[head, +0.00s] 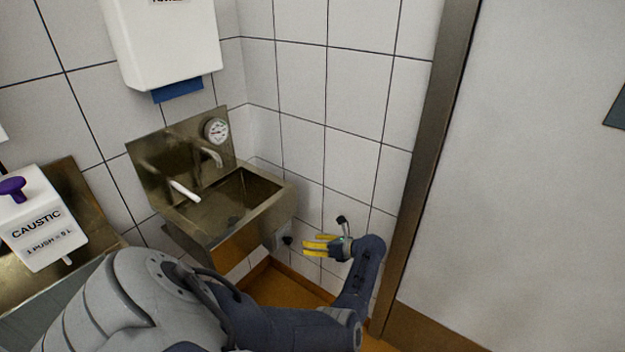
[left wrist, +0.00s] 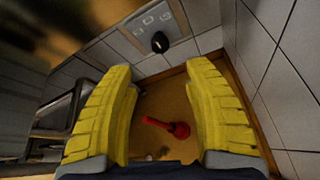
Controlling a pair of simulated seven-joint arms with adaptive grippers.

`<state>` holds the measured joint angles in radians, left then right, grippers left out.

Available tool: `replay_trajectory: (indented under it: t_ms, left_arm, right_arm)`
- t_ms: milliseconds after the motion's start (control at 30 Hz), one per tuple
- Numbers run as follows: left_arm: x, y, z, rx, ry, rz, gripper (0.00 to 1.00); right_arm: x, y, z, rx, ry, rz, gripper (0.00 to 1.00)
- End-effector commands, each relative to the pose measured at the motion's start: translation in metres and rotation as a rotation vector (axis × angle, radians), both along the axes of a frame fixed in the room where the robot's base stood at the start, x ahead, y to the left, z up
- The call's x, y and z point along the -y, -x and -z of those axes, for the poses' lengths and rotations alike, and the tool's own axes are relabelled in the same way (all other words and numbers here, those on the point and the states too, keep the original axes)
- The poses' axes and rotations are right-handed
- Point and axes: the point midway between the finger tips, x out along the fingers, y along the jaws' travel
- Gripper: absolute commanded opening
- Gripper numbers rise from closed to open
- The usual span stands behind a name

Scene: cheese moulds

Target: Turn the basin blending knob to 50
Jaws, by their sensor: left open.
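A black knob (head: 287,240) sits on a pale grey plate on the tiled wall, just right of and below the steel basin (head: 262,216). In the left wrist view the knob (left wrist: 160,42) shows on its plate (left wrist: 152,24), with small square markings too blurred to read. My left gripper (head: 306,247) is open and empty, its yellow fingers apart and to the right of the knob. In the left wrist view its fingers (left wrist: 160,72) frame the floor, and the knob lies beyond the fingertips. My right gripper is out of view.
A round dial gauge (head: 215,129), a spout (head: 211,156) and a white lever (head: 185,190) are at the basin. A caustic dispenser (head: 42,219) hangs at left, a towel dispenser (head: 165,45) above. A red object (left wrist: 170,127) shows low down. A door frame (head: 425,165) stands right.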

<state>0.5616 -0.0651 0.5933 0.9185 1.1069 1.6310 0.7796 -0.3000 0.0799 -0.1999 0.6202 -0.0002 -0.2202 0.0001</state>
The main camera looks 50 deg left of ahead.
Motion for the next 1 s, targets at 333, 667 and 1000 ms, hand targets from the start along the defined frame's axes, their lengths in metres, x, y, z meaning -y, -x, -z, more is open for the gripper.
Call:
replay_trajectory:
  t_ms: [333, 667, 1000]
  left_arm:
    - [0.05, -0.011, -0.015, 0.006, -0.047, 0.018, 0.52]
    - [0.013, -0.001, -0.001, 0.004, -0.048, 0.016, 0.52]
    - [-0.044, 0.014, 0.021, 0.003, -0.048, 0.016, 0.52]
  right_arm:
    - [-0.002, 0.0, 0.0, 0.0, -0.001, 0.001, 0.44]
    - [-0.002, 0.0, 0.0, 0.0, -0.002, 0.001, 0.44]
    - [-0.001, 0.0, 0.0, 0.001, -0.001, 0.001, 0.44]
